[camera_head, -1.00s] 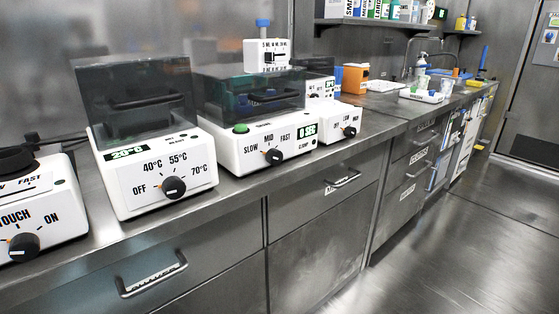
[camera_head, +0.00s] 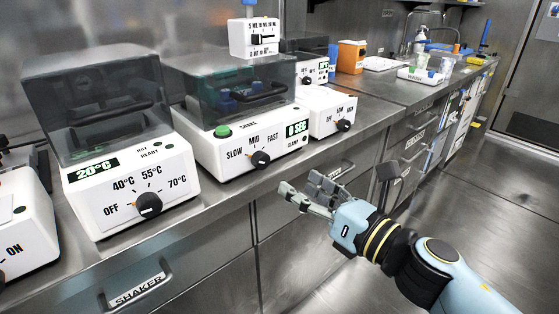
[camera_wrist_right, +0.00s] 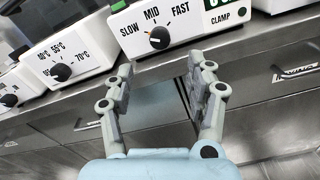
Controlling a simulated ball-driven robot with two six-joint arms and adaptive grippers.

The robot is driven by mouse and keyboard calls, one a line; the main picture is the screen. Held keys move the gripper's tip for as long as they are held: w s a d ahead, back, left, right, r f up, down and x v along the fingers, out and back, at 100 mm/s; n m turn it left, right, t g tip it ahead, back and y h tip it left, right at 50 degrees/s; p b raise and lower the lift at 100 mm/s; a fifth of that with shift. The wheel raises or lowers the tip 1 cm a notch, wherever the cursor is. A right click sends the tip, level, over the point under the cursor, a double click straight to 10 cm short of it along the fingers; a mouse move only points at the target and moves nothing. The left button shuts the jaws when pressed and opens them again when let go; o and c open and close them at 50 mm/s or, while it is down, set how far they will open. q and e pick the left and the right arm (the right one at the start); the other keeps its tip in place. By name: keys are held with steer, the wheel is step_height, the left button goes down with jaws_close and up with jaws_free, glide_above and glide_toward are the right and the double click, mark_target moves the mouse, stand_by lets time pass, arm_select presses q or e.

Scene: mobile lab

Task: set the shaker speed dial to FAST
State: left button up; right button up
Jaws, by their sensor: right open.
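The shaker (camera_head: 235,155) is a white box with a smoky lid on the bench. Its front carries SLOW, MID and FAST around a black speed dial (camera_head: 260,159), which also shows in the right wrist view (camera_wrist_right: 159,38). The dial's pale mark seems to point left, toward SLOW; it is too small to be sure. My right gripper (camera_head: 300,187) is open and empty, in front of the bench edge, below and right of the dial and apart from it. In the right wrist view its fingers (camera_wrist_right: 160,65) spread below the dial. My left gripper is not in view.
A heater box (camera_head: 130,190) with a similar dial stands left of the shaker. A smaller white device (camera_head: 328,112) with a dial stands right. Drawer handles (camera_head: 140,290) stick out below the bench edge. The floor at right is clear.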

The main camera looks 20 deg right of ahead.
mark_target(265, 163)
steer(key=x, duration=0.9)
steer(key=shift+f+p, duration=0.1)
steer(key=shift+p, duration=0.3)
steer(key=shift+w+a, duration=0.2)
steer(key=shift+w, duration=0.25)
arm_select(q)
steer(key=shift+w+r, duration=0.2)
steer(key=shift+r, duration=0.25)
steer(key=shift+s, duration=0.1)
arm_select(e)
steer(key=shift+c, duration=1.3)
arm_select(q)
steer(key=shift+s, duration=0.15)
arm_select(e)
jaws_close()
